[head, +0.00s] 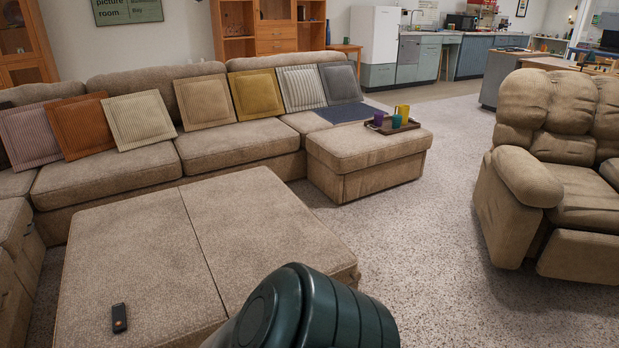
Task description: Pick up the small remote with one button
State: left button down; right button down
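A small dark remote (119,318) lies flat on the front left part of the beige ottoman (140,247), in the lower left of the head view. A lighter round spot shows on it, but it is too small to make out its buttons clearly. Neither of my grippers is in view. A dark green rounded part of my own arm fills the bottom middle and hides the ottoman's front right corner.
A beige sectional sofa (108,180) with several cushions runs behind the ottoman. A recliner (562,190) is at the right. Speckled carpet (432,240) lies clear between them.

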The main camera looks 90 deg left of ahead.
aim_at(119, 311)
jog(key=u, duration=4.15)
